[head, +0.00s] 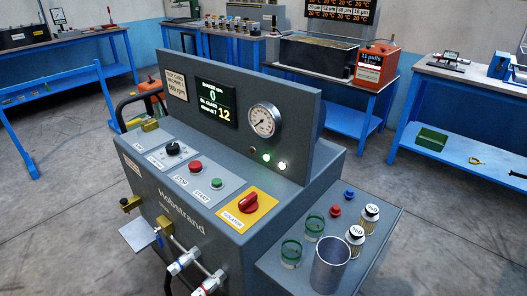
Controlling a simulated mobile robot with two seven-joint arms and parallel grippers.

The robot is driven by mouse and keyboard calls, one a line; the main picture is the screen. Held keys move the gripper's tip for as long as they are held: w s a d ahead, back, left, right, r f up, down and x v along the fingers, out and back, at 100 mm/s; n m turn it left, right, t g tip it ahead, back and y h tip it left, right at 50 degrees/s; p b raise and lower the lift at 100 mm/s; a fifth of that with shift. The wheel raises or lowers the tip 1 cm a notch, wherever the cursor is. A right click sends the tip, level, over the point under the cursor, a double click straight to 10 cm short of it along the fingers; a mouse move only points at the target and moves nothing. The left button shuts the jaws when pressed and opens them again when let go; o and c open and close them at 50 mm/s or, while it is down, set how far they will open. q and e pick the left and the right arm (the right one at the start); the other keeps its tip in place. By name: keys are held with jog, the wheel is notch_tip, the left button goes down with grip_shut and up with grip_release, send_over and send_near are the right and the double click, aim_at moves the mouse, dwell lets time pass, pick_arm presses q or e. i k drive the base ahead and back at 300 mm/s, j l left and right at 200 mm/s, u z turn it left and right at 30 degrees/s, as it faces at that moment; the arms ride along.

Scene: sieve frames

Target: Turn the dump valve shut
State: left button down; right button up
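A grey test bench (185,215) marked "Hobstrand" stands in the middle of the head view. Several small fittings stick out of its front face. One is a fitting with a blue handle (158,240) beside a pale plate (138,236). Lower right are two silver pipe fittings, one with a blue-marked end (182,263) and one with a red-marked end (208,284), close to the picture's bottom edge. No readable label tells which is the dump valve, and I cannot tell its position. Neither of my grippers is in view.
The panel has a red knob on a yellow isolator plate (249,203), stop (196,166) and start (216,183) buttons, a dial gauge (263,121) and a display (216,103). The right side shelf holds a metal cup (330,268), glass jars and filters. Blue tables stand behind.

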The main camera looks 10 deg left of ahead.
aim_at(139, 120)
jog(key=j+z, duration=0.3)
jog(key=j, duration=0.85)
jog(key=k+j+z, duration=0.1)
jog(key=j+z, duration=0.2)
jog(key=j, duration=0.85)
